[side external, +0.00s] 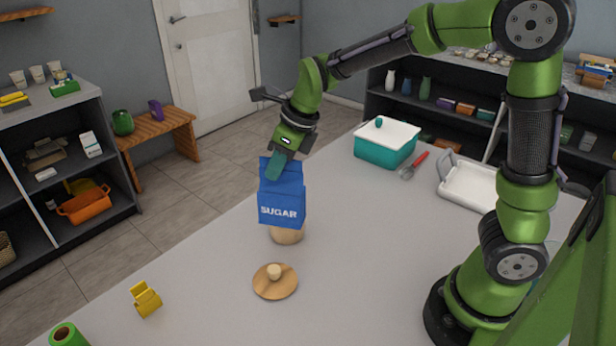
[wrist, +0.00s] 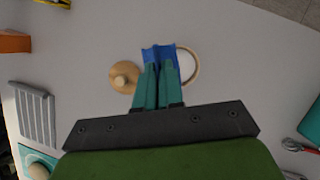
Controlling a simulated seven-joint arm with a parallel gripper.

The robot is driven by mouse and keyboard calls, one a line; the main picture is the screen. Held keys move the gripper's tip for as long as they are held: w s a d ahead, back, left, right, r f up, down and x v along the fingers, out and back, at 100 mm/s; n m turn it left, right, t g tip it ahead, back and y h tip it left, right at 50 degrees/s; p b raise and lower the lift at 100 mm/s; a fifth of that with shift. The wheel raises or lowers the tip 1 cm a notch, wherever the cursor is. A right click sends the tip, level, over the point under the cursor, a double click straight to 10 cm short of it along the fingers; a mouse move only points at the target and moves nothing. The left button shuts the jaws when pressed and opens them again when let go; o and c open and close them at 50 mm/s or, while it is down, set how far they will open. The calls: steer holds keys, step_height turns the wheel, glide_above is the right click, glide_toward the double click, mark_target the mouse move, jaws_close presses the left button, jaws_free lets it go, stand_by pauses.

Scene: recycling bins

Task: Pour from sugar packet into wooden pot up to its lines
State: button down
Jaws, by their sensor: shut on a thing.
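The blue sugar packet (side external: 282,196), marked SUGAR in white, is upright or nearly so in the side external view. My gripper (side external: 277,166) is shut on its top edge. The wooden pot (side external: 287,236) is directly below or behind the packet in that view, mostly hidden by it. In the wrist view, my gripper (wrist: 158,88) points down with the packet (wrist: 160,56) between its fingers. The round rim of the pot (wrist: 194,66) shows just right of the packet; its lines cannot be seen. The wooden lid (side external: 275,281) with a knob lies on the table, apart from the pot.
A yellow clip-like object (side external: 146,299) and a green roll (side external: 67,335) are at the table's left front. A teal box with white lid (side external: 386,143), a red-handled tool (side external: 414,165) and a white tray (side external: 470,187) stand at the back right. The table around the lid is clear.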

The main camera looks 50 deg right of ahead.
steer(key=shift+h, duration=0.5)
steer(key=shift+r, duration=1.45)
steer(key=shift+d, duration=0.1)
